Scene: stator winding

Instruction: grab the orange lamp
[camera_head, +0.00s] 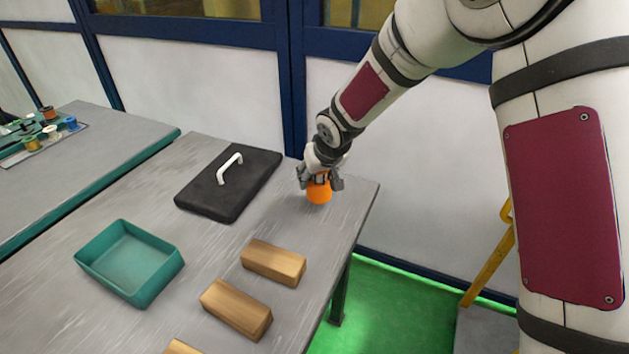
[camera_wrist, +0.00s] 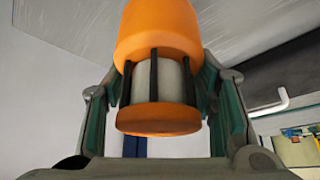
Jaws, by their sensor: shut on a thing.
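The orange lamp (camera_head: 319,193) is at the far right of the grey table, upright, at or just above the top; I cannot tell which. In the wrist view the lamp (camera_wrist: 158,40) shows a wide orange body, a pale middle with dark bars and an orange cap. My gripper (camera_head: 320,181) comes down over the lamp from above. In the wrist view the two fingers of my gripper (camera_wrist: 160,95) are on either side of the lamp's pale middle, shut on it.
A black board with a white handle (camera_head: 227,182) lies left of the lamp. A teal tray (camera_head: 130,262) is at the front left. Wooden blocks (camera_head: 273,262) lie in front. The table (camera_head: 205,255) is clear around the lamp. Another table with spools (camera_head: 60,135) stands further left.

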